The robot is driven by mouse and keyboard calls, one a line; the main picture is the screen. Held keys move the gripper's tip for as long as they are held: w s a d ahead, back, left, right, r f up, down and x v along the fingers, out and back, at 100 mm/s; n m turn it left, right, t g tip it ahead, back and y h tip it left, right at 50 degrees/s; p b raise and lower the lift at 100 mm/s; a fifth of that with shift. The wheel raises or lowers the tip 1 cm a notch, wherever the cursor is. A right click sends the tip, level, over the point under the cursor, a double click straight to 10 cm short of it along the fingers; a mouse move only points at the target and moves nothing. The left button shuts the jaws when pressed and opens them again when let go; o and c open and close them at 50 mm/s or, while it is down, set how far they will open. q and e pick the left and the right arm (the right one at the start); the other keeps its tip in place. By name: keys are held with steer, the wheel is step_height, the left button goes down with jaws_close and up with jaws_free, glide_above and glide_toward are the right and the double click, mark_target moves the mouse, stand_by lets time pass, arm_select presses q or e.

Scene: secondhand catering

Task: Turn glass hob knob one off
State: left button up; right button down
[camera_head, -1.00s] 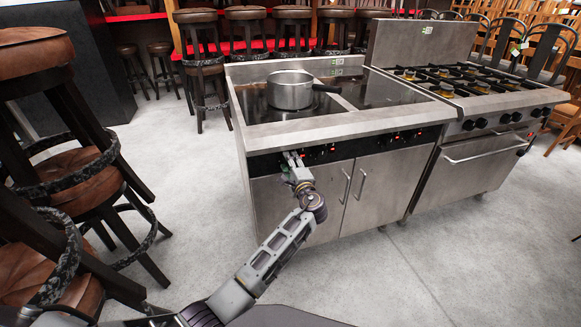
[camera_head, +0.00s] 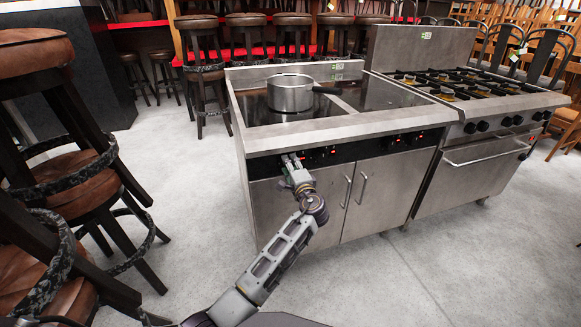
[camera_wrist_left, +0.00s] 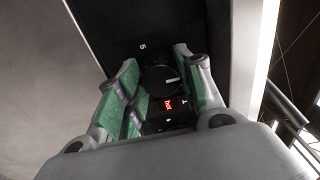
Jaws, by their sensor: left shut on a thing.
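The glass hob (camera_head: 262,108) is a steel unit with a black glass top and a black front control strip (camera_head: 345,152) carrying several dark knobs. My left gripper (camera_head: 291,160) is at the left end of this strip. In the left wrist view its green-padded fingers (camera_wrist_left: 155,68) are shut around a round black knob (camera_wrist_left: 158,80) with a white pointer line. A small red lit display (camera_wrist_left: 169,104) shows beside the knob. The fingers hide the knob in the head view. My right gripper is not in view.
A steel pot (camera_head: 290,93) with a black handle stands on the hob. A gas range (camera_head: 480,120) stands to the right. Brown-seated bar stools (camera_head: 75,170) crowd the left side. Grey floor (camera_head: 420,270) is clear in front of the units.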

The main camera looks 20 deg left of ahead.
arm_select(q)
steer(key=o, duration=1)
steer(key=shift+w+d+r+m+p, duration=0.1)
steer(key=shift+r+m+p, duration=0.05)
steer(key=shift+m+p, duration=4.2)
steer(key=shift+d+r+m+p, duration=0.1)
steer(key=shift+m+p, duration=3.3)
steer(key=shift+m, duration=1.85)
steer(key=shift+m, duration=0.5)
steer(key=shift+p, duration=0.3)
steer(key=shift+f, duration=0.15)
